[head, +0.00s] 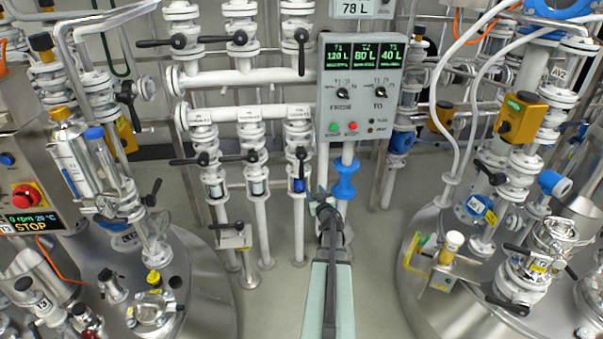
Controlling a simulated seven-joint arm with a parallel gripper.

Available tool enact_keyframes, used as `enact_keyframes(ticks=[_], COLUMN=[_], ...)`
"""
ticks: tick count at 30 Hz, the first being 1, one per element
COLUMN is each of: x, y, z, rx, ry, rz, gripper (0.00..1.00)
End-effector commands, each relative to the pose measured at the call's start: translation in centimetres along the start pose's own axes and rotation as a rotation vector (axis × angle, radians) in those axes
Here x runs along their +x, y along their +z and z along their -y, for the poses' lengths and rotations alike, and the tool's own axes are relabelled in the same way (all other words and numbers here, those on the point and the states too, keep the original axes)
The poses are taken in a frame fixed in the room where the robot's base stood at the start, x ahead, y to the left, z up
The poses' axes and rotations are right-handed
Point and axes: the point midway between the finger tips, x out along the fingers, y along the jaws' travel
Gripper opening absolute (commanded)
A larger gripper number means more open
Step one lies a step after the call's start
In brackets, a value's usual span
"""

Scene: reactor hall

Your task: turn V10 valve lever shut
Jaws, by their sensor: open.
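I cannot read a V10 tag on any valve, so I cannot tell which lever is V10. The central pipe rack carries several white valves with black levers. In the upper row, the left lever (154,43) and middle lever (215,39) lie level, and the right lever (301,52) hangs down. In the lower row, the left lever (188,160) and middle lever (238,157) lie level, and the right lever (301,163) points down. My gripper (323,198) is small and dark at the end of my arm, below the control panel, open and apart from these levers.
A grey control panel (362,118) with green displays stands above my gripper. A blue pipe fitting (344,180) is close to its right. Steel vessels stand at left (205,290) and right (415,290). The floor (275,300) between them is mostly clear.

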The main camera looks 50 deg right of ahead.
Motion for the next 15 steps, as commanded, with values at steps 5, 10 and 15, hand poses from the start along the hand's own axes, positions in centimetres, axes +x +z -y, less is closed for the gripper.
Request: enact_keyframes(ticks=[5,10,15], x=[-0.1,0.4,1.7], y=[-1.2,-1.2,-1.2], z=[1.0,0.9,1.0], rx=[0.094,0.119,0.117], ry=[-0.052,-0.051,-0.05], rz=[-0.058,-0.056,-0.056], gripper=[0.47,0.47,0.47])
